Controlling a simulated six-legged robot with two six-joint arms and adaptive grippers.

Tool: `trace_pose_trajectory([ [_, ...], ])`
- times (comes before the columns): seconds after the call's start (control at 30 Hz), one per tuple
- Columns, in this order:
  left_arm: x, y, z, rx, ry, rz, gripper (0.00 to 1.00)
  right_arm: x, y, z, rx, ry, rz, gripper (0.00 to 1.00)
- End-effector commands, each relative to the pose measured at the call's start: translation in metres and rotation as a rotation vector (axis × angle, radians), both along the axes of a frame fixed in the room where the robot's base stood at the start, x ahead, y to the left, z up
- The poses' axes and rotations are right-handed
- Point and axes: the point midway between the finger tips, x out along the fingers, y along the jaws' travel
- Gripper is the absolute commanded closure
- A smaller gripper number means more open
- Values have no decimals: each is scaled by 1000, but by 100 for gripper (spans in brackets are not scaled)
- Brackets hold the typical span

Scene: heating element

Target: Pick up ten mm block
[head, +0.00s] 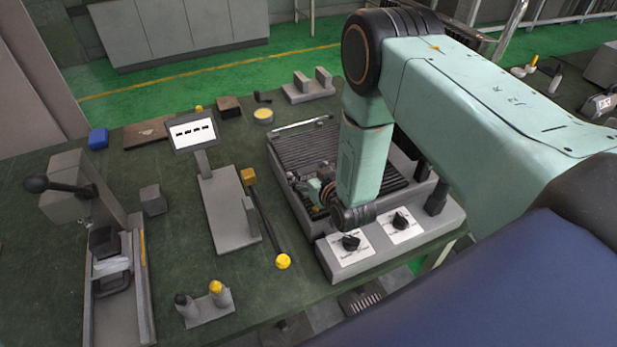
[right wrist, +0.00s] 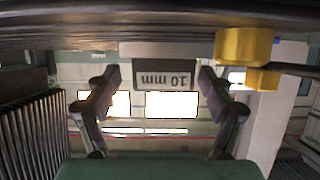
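In the right wrist view a grey block with a white label reading "10 mm" (right wrist: 165,78) shows upside down. It lies between the two fingers of my right gripper (right wrist: 160,77). The fingers stand apart, one at each side of the block, with narrow gaps showing beside its label; I see no clear contact. In the head view my right gripper (head: 318,190) is low over the left side of the ridged heating unit, partly behind my own arm. I cannot pick out the 10 mm block there. My left gripper is not in view.
The ridged heating unit (head: 300,150) has a front panel with two black knobs (head: 351,242). A rod with yellow ends (head: 283,261) lies to its left, near a stand with a display (head: 193,133).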

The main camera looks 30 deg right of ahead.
Motion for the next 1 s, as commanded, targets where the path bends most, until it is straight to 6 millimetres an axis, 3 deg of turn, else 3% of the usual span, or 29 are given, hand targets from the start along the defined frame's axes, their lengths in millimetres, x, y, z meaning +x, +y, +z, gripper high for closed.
trace_pose_trajectory([
  [0.7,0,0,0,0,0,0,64,3,2,-1,0,2,1,81],
  [1.0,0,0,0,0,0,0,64,2,2,2,1,4,1,82],
])
